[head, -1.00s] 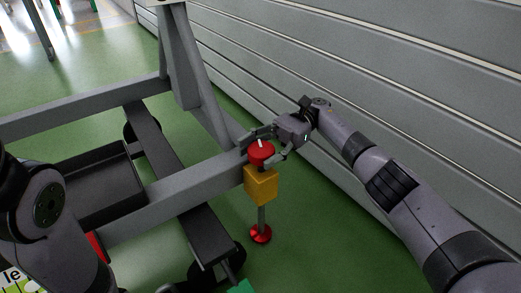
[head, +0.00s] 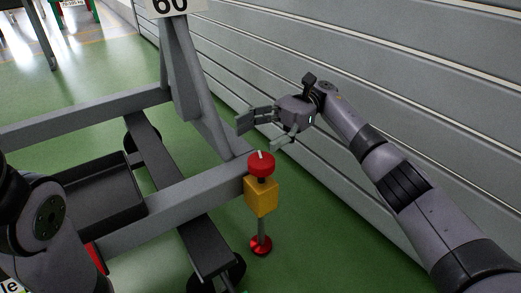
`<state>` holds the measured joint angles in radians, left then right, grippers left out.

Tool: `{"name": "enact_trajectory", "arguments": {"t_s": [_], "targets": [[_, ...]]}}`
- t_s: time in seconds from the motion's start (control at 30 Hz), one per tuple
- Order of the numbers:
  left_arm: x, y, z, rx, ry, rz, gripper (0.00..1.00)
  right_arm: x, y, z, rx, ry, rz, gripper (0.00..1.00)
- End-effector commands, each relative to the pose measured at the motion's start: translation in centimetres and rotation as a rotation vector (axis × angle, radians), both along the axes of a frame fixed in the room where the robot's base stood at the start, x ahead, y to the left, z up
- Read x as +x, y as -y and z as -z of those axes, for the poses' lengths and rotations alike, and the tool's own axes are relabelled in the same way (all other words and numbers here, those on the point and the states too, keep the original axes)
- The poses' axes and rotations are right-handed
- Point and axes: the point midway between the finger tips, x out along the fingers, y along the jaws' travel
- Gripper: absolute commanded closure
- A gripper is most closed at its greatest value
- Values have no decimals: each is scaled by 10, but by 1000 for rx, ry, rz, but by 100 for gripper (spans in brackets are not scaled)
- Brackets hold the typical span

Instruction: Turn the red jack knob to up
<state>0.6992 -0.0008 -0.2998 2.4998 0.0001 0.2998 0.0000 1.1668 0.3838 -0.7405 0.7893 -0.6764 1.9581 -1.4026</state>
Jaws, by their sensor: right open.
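The red jack knob (head: 261,164) is a round red cap with a white mark on its top. It sits above a yellow block (head: 261,196) on a jack with a thin post and a red foot (head: 261,245) on the floor. The jack is at the corner of the grey frame. My right gripper (head: 257,132) is open and empty, above and behind the knob, apart from it. My left arm shows at the left edge; its gripper is not in view.
The grey stand frame (head: 160,205) with a sign reading 60 (head: 178,5) fills the left and middle. A black tray (head: 95,190) lies in it. A grey slatted wall (head: 400,80) runs close behind my right arm. Green floor (head: 310,235) is clear right of the jack.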

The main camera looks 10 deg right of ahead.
Motion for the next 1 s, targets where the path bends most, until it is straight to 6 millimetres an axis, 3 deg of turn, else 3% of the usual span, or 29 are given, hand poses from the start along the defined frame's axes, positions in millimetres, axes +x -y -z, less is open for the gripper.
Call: {"name": "enact_trajectory", "arguments": {"t_s": [0.2,0.57,0.77,1.0], "targets": [[0,0,0,1,1,0,60,0,0,-19,1,1,1,29],[1,0,-2,0,-2,0,60,-1,-2,-21,2,-8,-1,29],[19,-1,-17,-2,-54,1,60,-23,-34,-33,47,-144,-26,29],[48,-3,-31,-8,-150,7,60,-74,-80,-71,154,-464,-79,29]]}}
